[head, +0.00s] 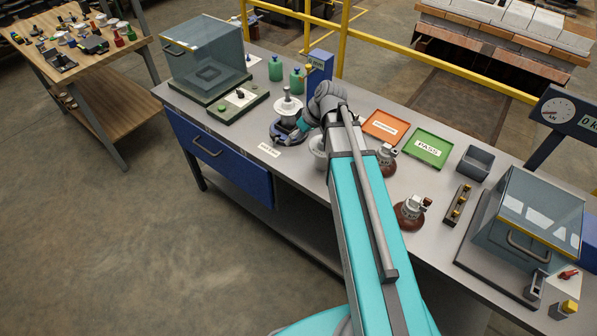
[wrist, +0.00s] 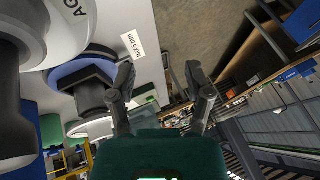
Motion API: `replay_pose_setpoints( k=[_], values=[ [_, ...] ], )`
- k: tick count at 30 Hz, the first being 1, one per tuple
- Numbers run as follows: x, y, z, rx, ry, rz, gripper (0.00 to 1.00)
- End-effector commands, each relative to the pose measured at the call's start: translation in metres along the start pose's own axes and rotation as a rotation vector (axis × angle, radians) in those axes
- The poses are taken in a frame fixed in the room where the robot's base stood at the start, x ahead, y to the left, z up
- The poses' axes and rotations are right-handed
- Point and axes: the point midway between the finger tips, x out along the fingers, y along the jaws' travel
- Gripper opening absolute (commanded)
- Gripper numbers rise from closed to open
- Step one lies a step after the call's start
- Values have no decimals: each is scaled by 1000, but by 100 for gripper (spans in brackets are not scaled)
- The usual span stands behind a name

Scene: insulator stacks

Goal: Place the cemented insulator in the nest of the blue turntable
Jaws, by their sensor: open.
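A white insulator (head: 288,105) with a grey cap stands upright on the blue turntable (head: 275,136), near the middle of the bench. I cannot tell if it sits fully in the nest. The turntable's blue rim and dark centre (wrist: 85,70) show at the left of the wrist view, partly behind a large white insulator (wrist: 68,25) with lettering. My gripper (wrist: 159,72) is open and empty, with free space between its fingers. It is beside the turntable, to its right in the head view (head: 299,128), and its fingertips are hard to make out there.
A second white piece (head: 318,150) is partly hidden by my arm. Brown insulators (head: 411,213) stand to the right, with an orange tray (head: 386,126) and a green PASS tray (head: 428,148) behind. Clear-covered boxes (head: 203,50) stand at both bench ends. A MAX 5 mm label (wrist: 132,45) lies beside the turntable.

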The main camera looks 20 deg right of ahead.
Motion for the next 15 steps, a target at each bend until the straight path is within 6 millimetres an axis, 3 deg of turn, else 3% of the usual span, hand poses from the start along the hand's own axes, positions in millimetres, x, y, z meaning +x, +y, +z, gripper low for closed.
replay_pose_setpoints(
  k=[1, 6, 15],
  values=[
    [6, -15, 15, 47, -49, 34, 65],
    [18, -41, 52, 229, -186, 186, 65],
    [18, -63, 93, 447, -278, 431, 65]
  ],
)
